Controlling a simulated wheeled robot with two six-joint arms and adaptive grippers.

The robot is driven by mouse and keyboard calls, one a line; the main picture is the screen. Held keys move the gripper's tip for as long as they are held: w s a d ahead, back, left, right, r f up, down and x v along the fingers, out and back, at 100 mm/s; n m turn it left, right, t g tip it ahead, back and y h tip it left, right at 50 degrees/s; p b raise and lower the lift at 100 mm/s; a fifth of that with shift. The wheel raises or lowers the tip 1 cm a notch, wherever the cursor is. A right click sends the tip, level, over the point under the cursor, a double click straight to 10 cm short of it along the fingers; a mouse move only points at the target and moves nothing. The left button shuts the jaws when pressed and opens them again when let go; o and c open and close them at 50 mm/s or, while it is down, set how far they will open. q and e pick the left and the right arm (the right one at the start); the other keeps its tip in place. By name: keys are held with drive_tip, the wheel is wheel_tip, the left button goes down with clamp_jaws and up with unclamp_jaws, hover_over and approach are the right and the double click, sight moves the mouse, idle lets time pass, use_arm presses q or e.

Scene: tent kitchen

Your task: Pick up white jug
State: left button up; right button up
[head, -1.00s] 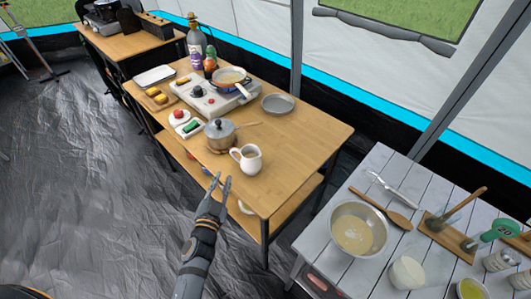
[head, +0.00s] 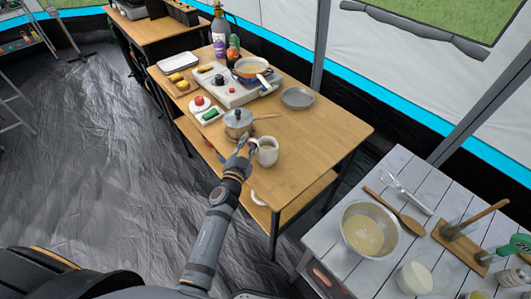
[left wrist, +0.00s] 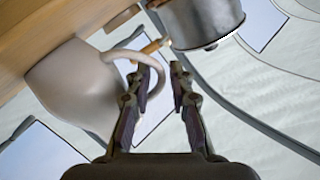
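The white jug (head: 268,155) stands upright near the front edge of the wooden table (head: 318,140). My left gripper (head: 246,146) is at the jug's left, on its handle side. In the left wrist view the jug (left wrist: 75,85) is at the left, tilted in the picture, with its looped handle beside the left fingertip. The fingers of my left gripper (left wrist: 165,75) are apart there. I cannot tell whether the handle lies between the fingers or just in front of them. My right gripper is in neither view.
A lidded metal pot (head: 237,124) stands just behind my left gripper and also shows in the left wrist view (left wrist: 203,20). A stove (head: 222,88) with a pan (head: 250,68) and a grey plate (head: 298,97) are farther back. The table's right part is clear.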

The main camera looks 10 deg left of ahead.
use_arm(q)
drive_tip(key=shift+w, duration=0.5)
drive_tip(key=shift+s, duration=0.15)
drive_tip(key=shift+c, duration=0.5)
clamp_jaws()
drive_tip(key=shift+r, duration=0.2)
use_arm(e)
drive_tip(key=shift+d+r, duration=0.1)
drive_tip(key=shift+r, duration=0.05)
